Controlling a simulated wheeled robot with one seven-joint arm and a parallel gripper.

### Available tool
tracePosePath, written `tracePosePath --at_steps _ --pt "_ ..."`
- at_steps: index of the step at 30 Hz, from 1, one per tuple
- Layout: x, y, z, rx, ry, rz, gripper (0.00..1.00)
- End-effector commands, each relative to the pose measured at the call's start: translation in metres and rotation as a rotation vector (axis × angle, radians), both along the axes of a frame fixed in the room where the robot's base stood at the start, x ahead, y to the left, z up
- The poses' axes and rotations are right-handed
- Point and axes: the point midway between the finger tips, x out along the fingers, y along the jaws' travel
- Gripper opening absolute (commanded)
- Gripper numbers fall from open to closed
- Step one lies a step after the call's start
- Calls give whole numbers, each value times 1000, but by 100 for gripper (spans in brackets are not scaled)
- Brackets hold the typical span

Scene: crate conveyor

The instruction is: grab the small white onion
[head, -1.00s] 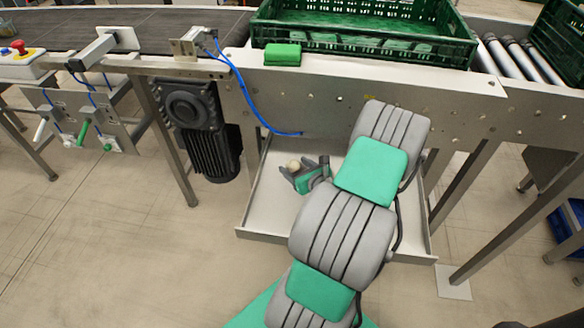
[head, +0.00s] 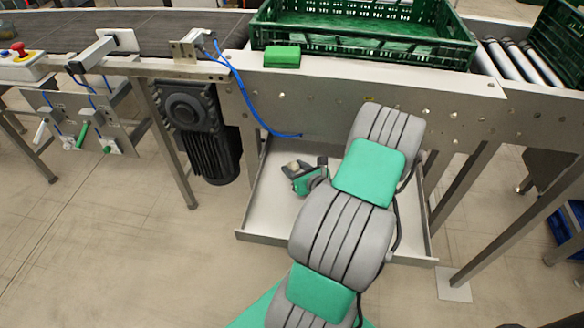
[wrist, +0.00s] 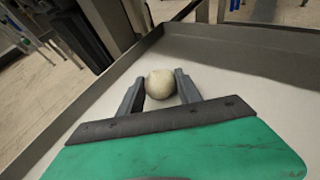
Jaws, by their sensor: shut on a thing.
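The small white onion (wrist: 160,84) sits between the two fingers of my gripper (wrist: 159,90) in the wrist view, with a finger close against each side. In the head view the onion (head: 293,166) is a small pale spot between the fingers of my gripper (head: 296,168). My gripper is shut on the onion, over the left part of the light tray (head: 270,205) under the conveyor. I cannot tell whether the onion touches the tray floor.
The tray has raised grey walls around it. A dark motor (head: 205,135) hangs to its left, and a blue cable (head: 245,100) loops above. A green crate (head: 365,45) stands on the conveyor, with a green block (head: 282,56) on the ledge before it.

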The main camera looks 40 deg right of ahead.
Motion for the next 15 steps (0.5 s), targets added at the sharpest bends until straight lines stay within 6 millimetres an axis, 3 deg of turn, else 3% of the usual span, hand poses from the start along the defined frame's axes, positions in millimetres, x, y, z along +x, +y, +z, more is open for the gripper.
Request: tracePosePath --at_steps 10,15 --pt "0 0 2 0 0 0 0" --pt "0 -1 20 -3 0 0 0"
